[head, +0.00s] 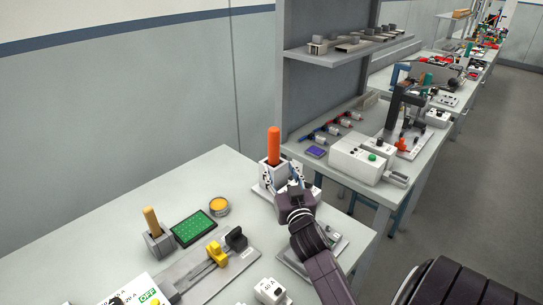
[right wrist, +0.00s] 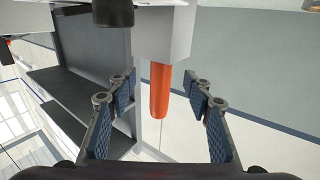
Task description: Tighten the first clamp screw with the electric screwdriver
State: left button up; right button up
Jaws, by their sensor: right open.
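An orange-handled tool (head: 274,143), which looks like the electric screwdriver, stands upright in a white holder (head: 271,174) at the table's back right corner. My right gripper (head: 283,178) is open just in front of the holder. In the right wrist view the orange handle (right wrist: 160,92) shows between the two spread fingers of my right gripper (right wrist: 161,85), without visible contact on either side. A grey rail fixture with a yellow part (head: 217,254) and a dark block lies at the table's front middle. I cannot make out the first clamp screw. My left gripper is not in view.
A green board (head: 194,229), an orange-topped round tin (head: 219,206) and a grey block with a wooden handle (head: 158,240) stand on the left. A white "10 A" part (head: 270,291) is at the front. A shelved bench (head: 350,140) stands behind. The table's back left is clear.

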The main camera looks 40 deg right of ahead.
aim_at(275, 159)
jog(key=shift+p+x, duration=0.35)
jog(key=shift+x, duration=1.15)
jog(key=x, duration=0.2)
jog(key=p+x, duration=0.1)
jog(key=x, duration=0.1)
jog(key=shift+w+a+r, duration=0.1)
jog(key=shift+r, duration=0.2)
jog(key=shift+w+f, duration=0.1)
jog(key=shift+w, duration=0.2)
grip_shut()
